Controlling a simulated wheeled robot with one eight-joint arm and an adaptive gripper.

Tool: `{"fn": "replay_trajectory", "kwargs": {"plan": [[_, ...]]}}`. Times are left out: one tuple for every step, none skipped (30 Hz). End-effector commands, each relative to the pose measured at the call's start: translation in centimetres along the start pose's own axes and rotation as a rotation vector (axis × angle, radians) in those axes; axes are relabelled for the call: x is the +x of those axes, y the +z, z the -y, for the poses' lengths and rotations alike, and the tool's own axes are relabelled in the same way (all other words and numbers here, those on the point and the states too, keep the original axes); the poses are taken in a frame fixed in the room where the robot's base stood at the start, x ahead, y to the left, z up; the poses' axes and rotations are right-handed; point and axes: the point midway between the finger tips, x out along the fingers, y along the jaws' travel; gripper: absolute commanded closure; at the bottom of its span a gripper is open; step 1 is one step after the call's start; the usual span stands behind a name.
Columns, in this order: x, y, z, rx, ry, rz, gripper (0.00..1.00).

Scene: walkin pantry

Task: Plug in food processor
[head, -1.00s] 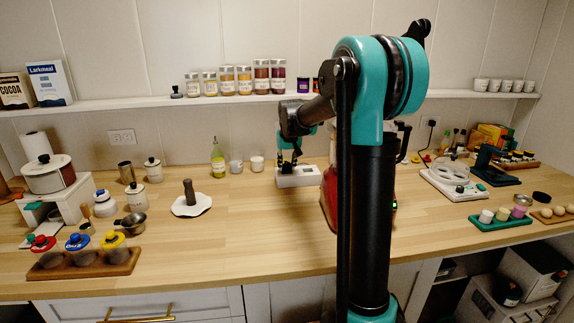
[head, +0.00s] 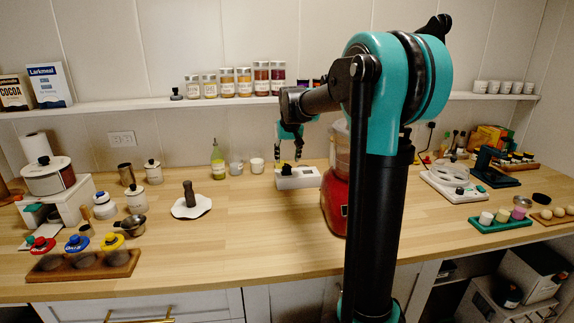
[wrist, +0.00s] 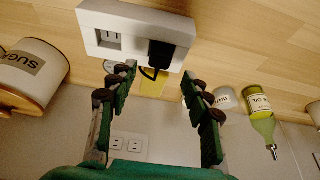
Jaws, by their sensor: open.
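The red food processor (head: 335,203) stands on the counter, partly behind my arm. A white outlet box (head: 298,183) sits to its left and shows close up in the wrist view (wrist: 124,22). A black plug (wrist: 159,54) sits at the box's right-hand socket in the wrist view and looks seated; the left-hand socket is empty. A dark cord and a yellow tag (wrist: 153,84) hang by the plug. My gripper (wrist: 158,72) is open and empty, its fingers spread to either side just short of the plug. In the head view my gripper (head: 290,158) is just above the box.
A wall outlet (head: 121,138) is behind the counter. White cups (head: 257,165) and an oil bottle (head: 217,163) stand left of the box. Several jars (head: 243,82) line the shelf above. The counter front between the shaker tray (head: 85,265) and the processor is clear.

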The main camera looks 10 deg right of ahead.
Motion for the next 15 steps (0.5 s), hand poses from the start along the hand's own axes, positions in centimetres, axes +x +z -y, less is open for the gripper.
{"fn": "replay_trajectory", "kwargs": {"plan": [[-1.2,0.1,0.0,0.000,0.000,0.000,0.51],[-1.8,0.1,0.0,0.000,0.000,0.000,0.51],[-2.6,0.0,0.0,0.000,0.000,0.000,0.51],[-3.1,0.0,0.0,0.000,0.000,0.000,0.51],[-3.6,0.0,0.0,0.000,0.000,0.000,0.51],[-4.2,0.1,0.0,0.000,0.000,0.000,0.51],[-4.7,0.0,0.0,0.000,0.000,0.000,0.51],[-5.1,0.0,0.0,0.000,0.000,0.000,0.51],[-5.5,0.0,0.0,0.000,0.000,0.000,0.51],[-5.8,0.0,0.0,0.000,0.000,0.000,0.51],[-6.0,0.0,0.0,0.000,0.000,0.000,0.51],[-6.3,0.0,0.0,0.000,0.000,0.000,0.51],[-6.4,0.0,0.0,0.000,0.000,0.000,0.51],[-6.5,0.0,0.0,0.000,0.000,0.000,0.51],[-6.6,0.0,0.0,0.000,0.000,0.000,0.51]]}}
